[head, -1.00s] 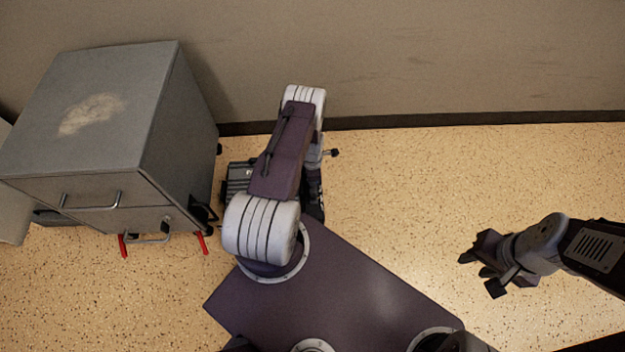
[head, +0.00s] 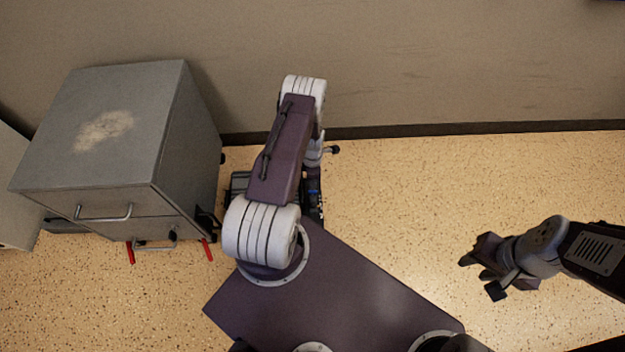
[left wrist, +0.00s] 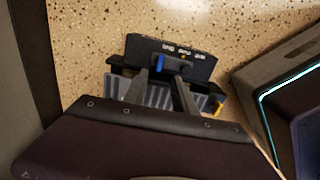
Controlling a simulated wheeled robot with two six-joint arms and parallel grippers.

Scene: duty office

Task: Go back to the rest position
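My left arm (head: 283,150) rises from my purple base and reaches toward the wall. Its gripper is hidden beneath the arm in the head view. In the left wrist view my left gripper (left wrist: 162,92) has its two fingers apart. Beyond them is a black device (left wrist: 180,58) with a blue part and a grey ribbed section; the fingers overlap it in the picture, and I cannot tell whether they touch it. My right gripper (head: 484,268) is open and empty over bare floor at the right of the head view.
A grey metal cabinet (head: 150,110) with drawer handles and red parts low at its front stands at the left. A plain wall (head: 450,60) runs along the back. The speckled floor (head: 400,200) between the arms is clear.

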